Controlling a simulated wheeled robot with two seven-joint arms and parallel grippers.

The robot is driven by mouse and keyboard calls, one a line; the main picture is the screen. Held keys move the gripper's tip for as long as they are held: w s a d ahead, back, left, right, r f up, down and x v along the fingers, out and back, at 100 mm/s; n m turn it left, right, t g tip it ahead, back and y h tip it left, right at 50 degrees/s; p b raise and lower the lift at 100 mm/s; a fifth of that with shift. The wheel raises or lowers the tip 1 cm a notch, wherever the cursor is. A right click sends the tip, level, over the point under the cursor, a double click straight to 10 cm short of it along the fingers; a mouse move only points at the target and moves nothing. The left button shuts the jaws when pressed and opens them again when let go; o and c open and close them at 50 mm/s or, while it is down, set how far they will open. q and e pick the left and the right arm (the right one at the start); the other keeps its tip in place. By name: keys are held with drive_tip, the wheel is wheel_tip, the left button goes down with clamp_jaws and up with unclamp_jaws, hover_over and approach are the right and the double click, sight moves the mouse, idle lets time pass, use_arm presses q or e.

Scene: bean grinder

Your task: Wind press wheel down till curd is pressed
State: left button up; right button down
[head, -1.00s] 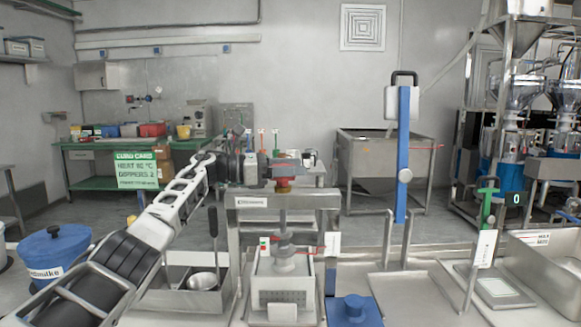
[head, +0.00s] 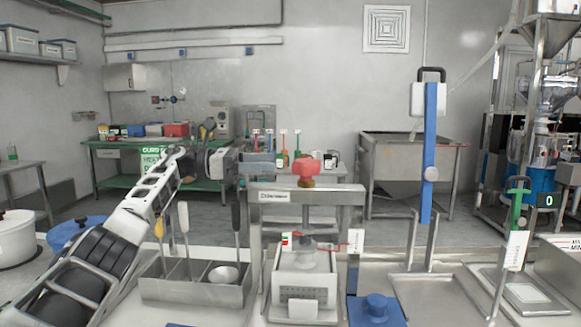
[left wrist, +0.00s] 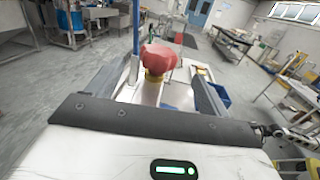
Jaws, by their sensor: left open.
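The red press wheel (head: 307,172) sits on a brass-coloured collar on top of the steel press frame (head: 348,196). Below it, the screw and grey press foot (head: 307,257) reach into the white perforated mould (head: 302,281). The curd inside is hidden. My left gripper (head: 280,163) is open and empty, just left of the wheel at about its height. In the left wrist view the red wheel (left wrist: 160,57) stands ahead of the jaws, in the gap between the fingers, and looks apart from them. My right gripper is not in view.
A steel utensil bin (head: 195,288) with ladle and handles stands left of the press. A blue lidded piece (head: 377,310) lies right of it. A tall blue lever (head: 429,150) rises farther right. A white pot (head: 14,240) stands at far left.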

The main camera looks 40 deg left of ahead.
use_arm(q)
drive_tip(key=v, duration=0.4)
drive_tip(key=shift+s, duration=0.1)
idle(0.5)
